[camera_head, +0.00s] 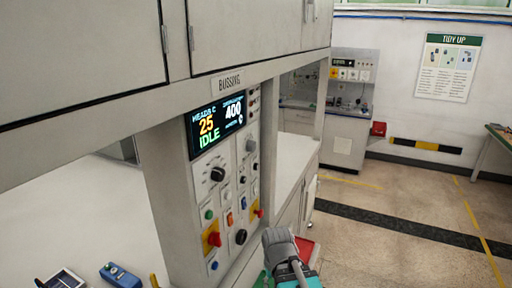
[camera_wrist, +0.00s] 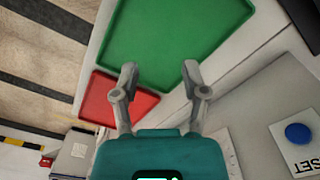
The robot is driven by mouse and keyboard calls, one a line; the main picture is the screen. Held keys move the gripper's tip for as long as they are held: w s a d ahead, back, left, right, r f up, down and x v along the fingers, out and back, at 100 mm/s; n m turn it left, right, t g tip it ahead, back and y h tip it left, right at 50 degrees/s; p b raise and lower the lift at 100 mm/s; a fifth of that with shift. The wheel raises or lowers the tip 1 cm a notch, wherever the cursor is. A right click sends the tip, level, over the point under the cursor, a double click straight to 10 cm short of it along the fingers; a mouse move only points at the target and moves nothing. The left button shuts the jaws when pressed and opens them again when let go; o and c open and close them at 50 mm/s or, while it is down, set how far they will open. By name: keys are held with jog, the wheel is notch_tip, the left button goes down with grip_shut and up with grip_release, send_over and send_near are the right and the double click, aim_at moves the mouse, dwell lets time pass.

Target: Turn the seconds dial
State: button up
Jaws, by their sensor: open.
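The control panel (camera_head: 228,185) stands upright under the "BUSSING" sign, with a lit screen (camera_head: 217,120) reading 25, 400 and IDLE. It carries a large black dial (camera_head: 217,174) at upper left, another black dial (camera_head: 240,237) at lower right and several smaller knobs. The labels are too small to tell which is the seconds dial. My gripper (camera_wrist: 159,70) is open and empty in the wrist view, its fingers over a green tray.
The green tray (camera_wrist: 175,30) and a red tray (camera_wrist: 118,98) lie below my gripper. A blue button (camera_wrist: 298,133) with a partly cut-off "SET" label is at right in the wrist view. Red-and-yellow switches (camera_head: 213,240) project from the panel. Open floor (camera_head: 400,205) lies to the right.

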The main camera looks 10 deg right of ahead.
jog(key=shift+o, duration=0.3)
jog(key=o, duration=0.4)
jog(key=shift+r, duration=0.1)
jog(key=w+r+m+t+y+p, duration=0.3)
jog(key=w+r+m+y+p, duration=0.55)
jog(key=w+r, duration=0.45)
jog(key=w+d+r+m+t+y+p, duration=0.2)
jog(key=w+d+r, duration=0.1)
jog(key=r, duration=0.3)
jog(key=w+d+r+m+t+y+p, duration=0.2)
jog(key=d+r+m, duration=0.1)
jog(key=r, duration=0.4)
jog(key=w+d+r+m+t+y+p, duration=0.2)
jog(key=w+d+r+y, duration=0.1)
jog(key=d+r, duration=0.2)
jog(key=shift+w+d+r+m, duration=0.1)
jog(key=shift+w+r+m, duration=0.1)
jog(key=shift+r, duration=0.4)
jog(key=shift+w+d+r+m, duration=0.1)
jog(key=shift+w+r, duration=0.05)
jog(key=shift+r, duration=0.45)
jog(key=shift+a, duration=0.1)
